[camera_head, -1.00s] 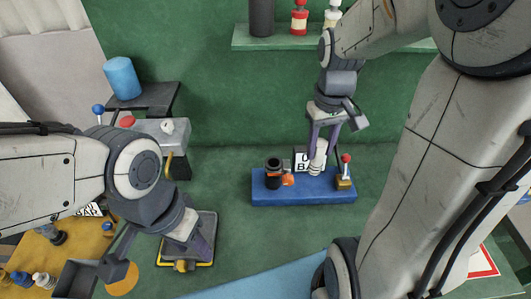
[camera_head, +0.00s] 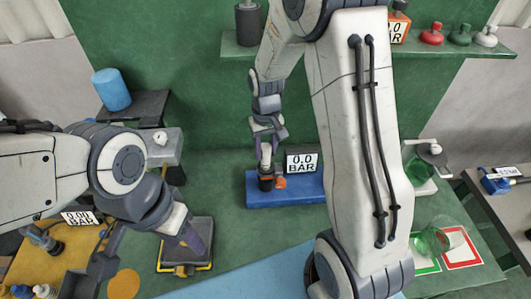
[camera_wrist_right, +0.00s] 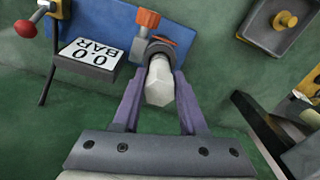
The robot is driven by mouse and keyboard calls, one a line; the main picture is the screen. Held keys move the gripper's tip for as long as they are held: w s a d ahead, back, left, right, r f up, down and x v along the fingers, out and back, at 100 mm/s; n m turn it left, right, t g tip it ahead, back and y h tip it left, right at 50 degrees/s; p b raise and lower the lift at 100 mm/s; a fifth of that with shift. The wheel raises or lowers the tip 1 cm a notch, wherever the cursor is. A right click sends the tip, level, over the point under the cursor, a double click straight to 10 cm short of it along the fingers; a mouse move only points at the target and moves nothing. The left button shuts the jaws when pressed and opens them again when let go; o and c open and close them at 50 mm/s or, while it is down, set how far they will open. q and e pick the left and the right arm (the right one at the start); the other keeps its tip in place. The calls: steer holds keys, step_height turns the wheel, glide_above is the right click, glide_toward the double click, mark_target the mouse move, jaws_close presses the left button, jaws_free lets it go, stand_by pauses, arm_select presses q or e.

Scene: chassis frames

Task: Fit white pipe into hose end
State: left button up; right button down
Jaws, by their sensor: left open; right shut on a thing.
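The white pipe (camera_wrist_right: 160,82) is between the purple fingers of my right gripper (camera_wrist_right: 155,85), which is shut on it. In the head view this gripper (camera_head: 266,152) points down over the left part of the blue base (camera_head: 305,189). The black hose end (camera_head: 266,183), with an orange part beside it, stands on that base directly below. In the right wrist view the pipe's far end meets the dark ring of the hose end (camera_wrist_right: 158,48); I cannot tell how deep it sits. My left gripper (camera_head: 190,238) is open and empty above a grey tray.
A 0.0 BAR display (camera_head: 301,163) stands close right of the hose end. The grey tray (camera_head: 204,224) with yellow edges lies at lower left. A blue cylinder (camera_head: 111,89) stands on a dark stand behind. A green glass (camera_head: 432,242) lies right. A shelf (camera_head: 237,47) runs along the back.

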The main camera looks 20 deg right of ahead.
step_height(320, 180, down, 2)
steer(key=shift+f, duration=0.25)
steer(key=shift+c, duration=2.2)
jaws_free()
steer(key=shift+r, duration=0.1)
step_height(320, 180, up, 12)
steer(key=shift+f+b, duration=0.1)
steer(key=shift+b, duration=0.7)
steer(key=s+a+r+n, duration=0.2)
steer(key=s+a+n, duration=0.2)
steer(key=s+a, duration=0.7)
steer(key=s+a+f+n+y, duration=0.1)
steer(key=s+a+n, duration=0.2)
steer(key=s, duration=0.9)
steer(key=shift+s, duration=0.25)
